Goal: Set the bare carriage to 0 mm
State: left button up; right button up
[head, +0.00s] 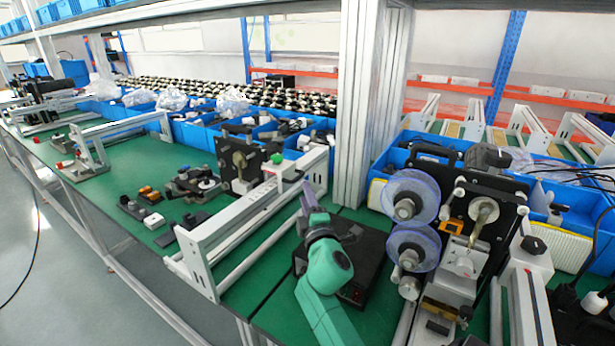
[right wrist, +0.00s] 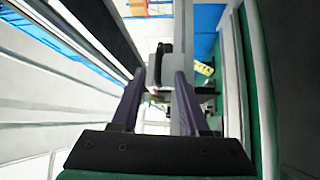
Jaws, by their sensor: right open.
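My right gripper (head: 307,194) reaches in on a green arm, beside the far end of a white rail frame (head: 235,215) on the green bench. In the right wrist view its two dark purple fingers (right wrist: 156,82) are apart. A small grey block with a black upright part (right wrist: 160,68), which looks like the bare carriage, shows in the gap between the fingertips. I cannot tell whether the fingers touch it. In the head view I cannot pick out the carriage clearly near the gripper. No scale marks are readable. My left gripper is not in view.
A black machine with clear blue reels (head: 411,195) stands to the right of my arm. A black box (head: 368,255) lies beside my arm. A pale upright post (head: 362,100) rises behind the gripper. Blue bins (head: 195,133) line the back of the bench.

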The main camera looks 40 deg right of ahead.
jog(key=x, duration=0.6)
jog(key=shift+w+p, duration=0.35)
jog(key=shift+p, duration=0.05)
jog(key=shift+s+a+r, duration=0.1)
jog(key=shift+r, duration=0.1)
jog(key=shift+c, duration=1.3)
grip_shut()
